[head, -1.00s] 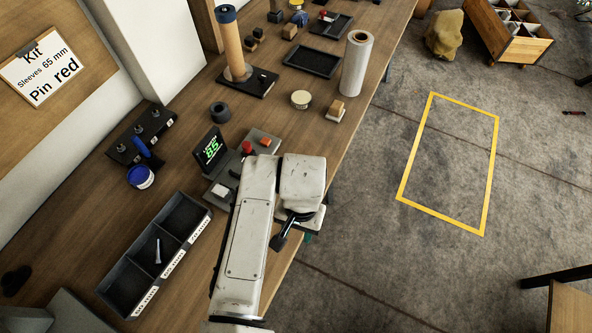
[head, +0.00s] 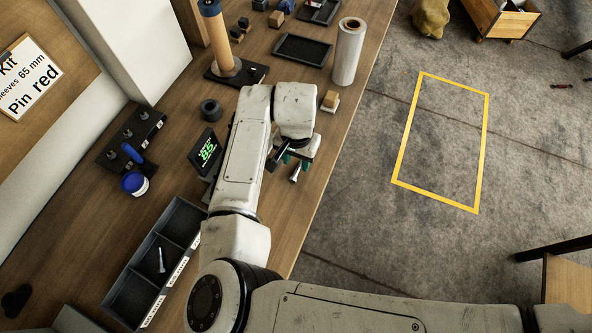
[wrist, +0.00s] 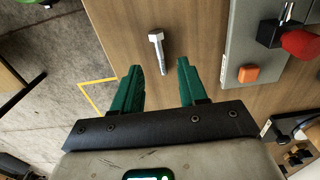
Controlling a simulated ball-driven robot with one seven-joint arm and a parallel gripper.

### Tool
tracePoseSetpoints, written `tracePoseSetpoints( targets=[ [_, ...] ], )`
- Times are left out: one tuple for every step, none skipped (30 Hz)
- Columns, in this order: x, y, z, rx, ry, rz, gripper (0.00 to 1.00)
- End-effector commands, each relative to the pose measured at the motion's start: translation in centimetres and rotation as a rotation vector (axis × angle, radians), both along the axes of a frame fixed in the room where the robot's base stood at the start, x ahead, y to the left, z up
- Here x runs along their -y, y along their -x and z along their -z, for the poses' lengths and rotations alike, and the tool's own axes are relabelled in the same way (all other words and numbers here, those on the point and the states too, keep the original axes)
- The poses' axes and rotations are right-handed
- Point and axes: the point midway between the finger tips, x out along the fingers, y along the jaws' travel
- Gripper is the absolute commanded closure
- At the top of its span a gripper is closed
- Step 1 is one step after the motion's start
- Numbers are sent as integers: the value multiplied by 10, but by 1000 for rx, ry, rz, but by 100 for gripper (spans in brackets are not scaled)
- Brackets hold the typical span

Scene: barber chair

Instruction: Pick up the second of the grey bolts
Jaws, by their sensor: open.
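A grey bolt (head: 296,173) lies on the wooden bench near its right edge, beside my gripper (head: 294,161). In the wrist view the bolt (wrist: 158,50) lies just ahead of my gripper (wrist: 160,68), its hex head pointing away and its shank end between the lines of the two green fingers. The fingers are apart, with nothing between them. A second grey bolt (head: 161,260) lies in the middle compartment of the dark divided tray (head: 128,262) at the left.
A grey control box with a red knob (wrist: 300,42) and an orange button (wrist: 248,73) stands right of the bolt in the wrist view. A display (head: 207,152), a black ring (head: 210,110) and a wooden block (head: 331,99) are nearby. The bench edge drops to the floor.

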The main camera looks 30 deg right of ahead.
Motion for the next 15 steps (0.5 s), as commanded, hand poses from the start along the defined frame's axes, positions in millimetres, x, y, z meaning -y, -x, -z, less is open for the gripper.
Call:
tracePoseSetpoints(
  targets=[
    [0,1,3,-2,-1,-1,58],
    [0,1,6,-2,-1,0,58],
    [-1,1,12,-3,-2,0,58],
    [-1,2,16,-3,-1,0,58],
    [-1,2,21,-4,-1,-1,58],
    [-2,2,26,-4,-1,-2,58],
    [-2,2,31,-3,-1,-1,58],
    [-2,2,36,-3,0,-1,58],
    [-2,2,40,-2,-1,0,58],
    [-2,2,44,-3,-2,0,58],
    [-2,2,46,-2,-1,0,58],
    [-2,2,48,-1,0,0,58],
    [-2,2,50,-1,-1,0,58],
    [-2,2,50,-1,-1,0,58],
    [-2,1,51,-1,-1,0,58]
  ],
)
